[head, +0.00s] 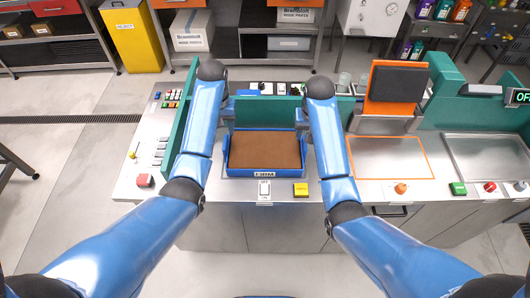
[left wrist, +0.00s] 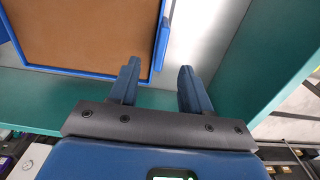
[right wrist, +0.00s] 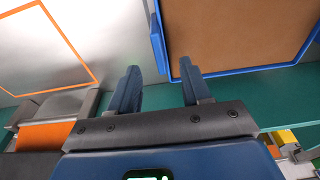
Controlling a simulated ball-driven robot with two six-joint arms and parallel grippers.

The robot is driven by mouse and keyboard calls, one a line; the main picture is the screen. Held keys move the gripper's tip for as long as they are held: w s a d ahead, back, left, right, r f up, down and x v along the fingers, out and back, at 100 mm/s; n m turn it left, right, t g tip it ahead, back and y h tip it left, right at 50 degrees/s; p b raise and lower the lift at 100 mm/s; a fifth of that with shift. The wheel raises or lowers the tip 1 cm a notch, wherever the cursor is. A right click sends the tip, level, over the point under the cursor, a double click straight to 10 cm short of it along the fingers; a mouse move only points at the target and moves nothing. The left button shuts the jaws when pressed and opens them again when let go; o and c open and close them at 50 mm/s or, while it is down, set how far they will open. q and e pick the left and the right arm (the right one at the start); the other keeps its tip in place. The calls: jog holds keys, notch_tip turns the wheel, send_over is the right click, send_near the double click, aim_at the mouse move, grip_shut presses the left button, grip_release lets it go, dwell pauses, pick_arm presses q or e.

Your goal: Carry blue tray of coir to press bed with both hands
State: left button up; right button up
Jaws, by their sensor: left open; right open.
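The blue tray (head: 264,173) of brown coir (head: 264,150) sits level on the bench in front of a green panel. Its blue rim also shows in the left wrist view (left wrist: 70,69) and the right wrist view (right wrist: 240,72). My left gripper (left wrist: 159,66) is open; the tray's left side handle (left wrist: 162,45) lies ahead, between its fingers in the picture. My right gripper (right wrist: 160,67) is open, with the right side handle (right wrist: 157,42) likewise between its fingers. Contact cannot be told. My arms partly hide both grippers in the head view. The orange-outlined press bed (head: 388,158) is empty.
The orange press frame with its dark plate (head: 397,85) stands behind the bed. A second metal bed (head: 488,158) lies farther right. A green wall (head: 185,130) stands left of the tray. A yellow block (head: 300,189) and red button (head: 144,180) are near the front edge.

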aim_at(225, 142)
pick_arm(q)
notch_tip(225, 142, down, 10)
jog(key=shift+f, duration=0.25)
pick_arm(e)
jog(key=f, duration=0.3)
jog(key=w+f, duration=0.1)
jog(key=f, duration=0.6)
jog(key=shift+w+f, duration=0.15)
jog(key=shift+w, duration=0.2)
pick_arm(q)
jog(key=shift+c, duration=0.3)
pick_arm(e)
jog(key=shift+c, duration=0.3)
pick_arm(q)
grip_shut()
pick_arm(e)
grip_shut()
pick_arm(q)
jog(key=shift+r, duration=0.1)
